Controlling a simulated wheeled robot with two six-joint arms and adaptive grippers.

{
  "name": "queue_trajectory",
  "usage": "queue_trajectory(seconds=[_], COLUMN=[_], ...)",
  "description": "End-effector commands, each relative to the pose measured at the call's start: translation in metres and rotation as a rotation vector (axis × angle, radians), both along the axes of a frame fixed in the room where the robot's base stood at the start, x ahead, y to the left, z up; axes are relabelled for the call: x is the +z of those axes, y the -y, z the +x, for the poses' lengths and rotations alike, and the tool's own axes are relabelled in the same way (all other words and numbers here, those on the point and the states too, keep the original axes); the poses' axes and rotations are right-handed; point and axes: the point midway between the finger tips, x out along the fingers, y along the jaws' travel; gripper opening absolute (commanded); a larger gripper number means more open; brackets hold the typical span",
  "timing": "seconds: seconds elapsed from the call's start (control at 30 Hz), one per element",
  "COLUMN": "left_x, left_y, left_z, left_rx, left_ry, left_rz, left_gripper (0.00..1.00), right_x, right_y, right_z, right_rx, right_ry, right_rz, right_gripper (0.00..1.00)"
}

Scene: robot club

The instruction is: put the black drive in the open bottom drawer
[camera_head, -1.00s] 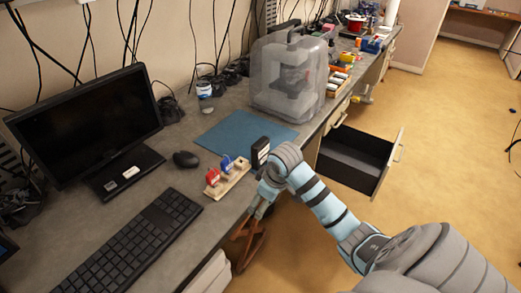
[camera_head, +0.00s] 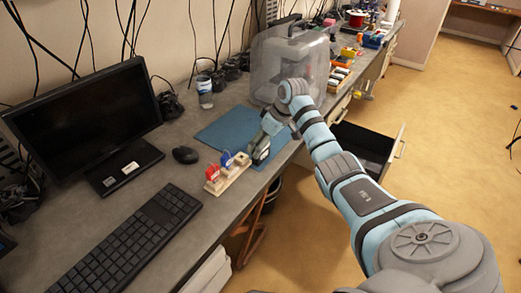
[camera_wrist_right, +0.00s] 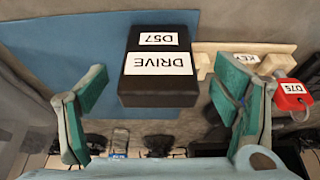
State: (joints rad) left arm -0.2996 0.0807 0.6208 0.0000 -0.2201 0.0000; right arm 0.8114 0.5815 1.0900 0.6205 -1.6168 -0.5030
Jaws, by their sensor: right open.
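The black drive (camera_wrist_right: 158,96) with white labels reading "DRIVE" and "D57" stands on the desk at the edge of the blue mat. In the right wrist view it lies between the two fingers of my right gripper (camera_wrist_right: 160,112), which is open with a gap on both sides. In the head view the drive (camera_head: 261,154) is partly hidden by my right gripper (camera_head: 262,140), which reaches down over it. The open bottom drawer (camera_head: 366,147) is below the desk to the right, partly hidden by my right arm. My left gripper is not in view.
A wooden key rack (camera_head: 229,176) with a red and a blue tag stands close beside the drive. The blue mat (camera_head: 222,129) lies behind it. A clear-covered machine (camera_head: 275,65) stands further back. A mouse (camera_head: 185,155), keyboard (camera_head: 130,240) and monitor (camera_head: 85,115) are on the left.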

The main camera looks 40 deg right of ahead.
Motion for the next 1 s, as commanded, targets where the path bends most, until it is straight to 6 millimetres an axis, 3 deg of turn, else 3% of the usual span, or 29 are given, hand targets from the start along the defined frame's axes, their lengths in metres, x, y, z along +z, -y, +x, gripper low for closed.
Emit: queue_trajectory(seconds=[0.17, 0.4, 0.77, 1.0], left_x=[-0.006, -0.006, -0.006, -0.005], left_y=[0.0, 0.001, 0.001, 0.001], left_z=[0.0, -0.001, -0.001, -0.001], left_rx=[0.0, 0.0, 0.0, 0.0], left_ry=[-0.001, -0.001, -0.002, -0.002], left_rz=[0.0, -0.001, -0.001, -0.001], left_gripper=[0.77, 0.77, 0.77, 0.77], right_x=[-0.029, -0.031, -0.031, -0.029], right_y=[-0.002, -0.002, -0.002, -0.002], right_z=[0.013, 0.015, 0.014, 0.015], right_rx=[0.0, 0.0, 0.0, 0.0], right_ry=[-0.001, 0.001, 0.0, 0.002], right_rz=[0.002, -0.001, 0.0, 0.0], right_gripper=[0.82, 0.8, 0.23, 0.23])
